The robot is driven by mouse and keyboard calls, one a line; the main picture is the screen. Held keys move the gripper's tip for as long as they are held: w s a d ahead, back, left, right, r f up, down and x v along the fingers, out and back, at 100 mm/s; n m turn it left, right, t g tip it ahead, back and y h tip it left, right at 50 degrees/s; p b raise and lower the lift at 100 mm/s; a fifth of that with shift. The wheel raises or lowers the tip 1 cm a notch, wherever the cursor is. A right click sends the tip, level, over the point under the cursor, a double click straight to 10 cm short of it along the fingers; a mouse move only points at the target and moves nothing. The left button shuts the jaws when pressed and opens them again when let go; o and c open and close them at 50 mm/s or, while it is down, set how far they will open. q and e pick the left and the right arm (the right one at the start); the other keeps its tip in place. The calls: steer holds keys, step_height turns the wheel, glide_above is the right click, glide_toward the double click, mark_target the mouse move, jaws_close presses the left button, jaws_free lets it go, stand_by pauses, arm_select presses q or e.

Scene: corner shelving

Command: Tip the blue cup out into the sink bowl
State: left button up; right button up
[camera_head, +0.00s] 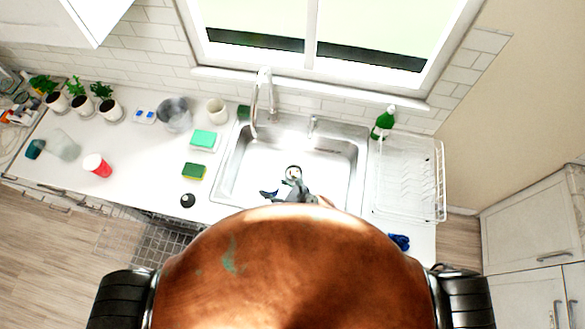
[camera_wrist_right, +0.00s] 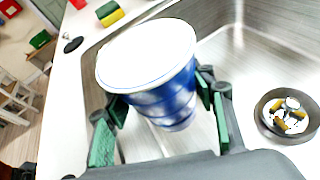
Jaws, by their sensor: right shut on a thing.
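The blue cup (camera_wrist_right: 168,98) is between the fingers of my right gripper (camera_wrist_right: 160,103) in the right wrist view. Its wide white end faces up toward the camera, and I cannot tell whether that is the inside or contents. The sink bowl (camera_wrist_right: 262,75) lies below and around it, with a round strainer (camera_wrist_right: 288,115) to the right of the cup. In the head view my right gripper (camera_head: 291,191) is over the near part of the sink bowl (camera_head: 325,160). A small blue bit shows beside it, and most of the cup is hidden there. My left gripper is out of view.
The faucet (camera_head: 265,95) stands at the sink's back. A green bottle (camera_head: 384,122) and dish rack (camera_head: 408,175) are on the right. Sponges (camera_head: 194,172), a red cup (camera_head: 97,165), a clear bowl (camera_head: 173,113) and several potted plants stand on the left counter.

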mark_target(273, 186)
steer(key=shift+w+d+f, duration=0.1)
steer(key=shift+w+f, duration=0.1)
steer(key=shift+f, duration=0.2)
steer(key=f+m+b, duration=0.1)
steer(key=b, duration=0.2)
steer(key=w+d+f+m+y+b, duration=0.1)
steer(key=b, duration=0.2)
steer(key=shift+g+y, duration=0.3)
steer(key=shift+w+d+r+m+y+b, duration=0.3)
steer(key=shift+r+m+b, duration=0.2)
steer(key=shift+b, duration=0.2)
steer(key=shift+w+d+r+m+g+y+b, duration=0.2)
steer(key=shift+r+m+y+b, duration=0.45)
steer(key=shift+m+b, duration=0.45)
steer(key=shift+w+d+r+m+g+y+b, duration=0.1)
steer(key=shift+w+d+r+m+y+b, duration=0.25)
steer(key=shift+r+m+b, duration=0.75)
steer(key=shift+w+d+r+m+g+y+b, duration=0.15)
steer(key=shift+r+m+y+b, duration=0.55)
steer(key=shift+b, duration=0.7)
steer(key=shift+w+r+m+t+y+b, duration=0.1)
steer(key=shift+r+m+t+y+b, duration=0.25)
steer(key=shift+m+b, duration=0.55)
steer(key=shift+w+d+r+m+t+y, duration=0.3)
steer(key=shift+w+d+r+m, duration=0.25)
steer(key=shift+m, duration=0.45)
steer(key=shift+w+d+r+m+p, duration=0.1)
steer(key=shift+m+p, duration=0.2)
steer(key=shift+p, duration=0.05)
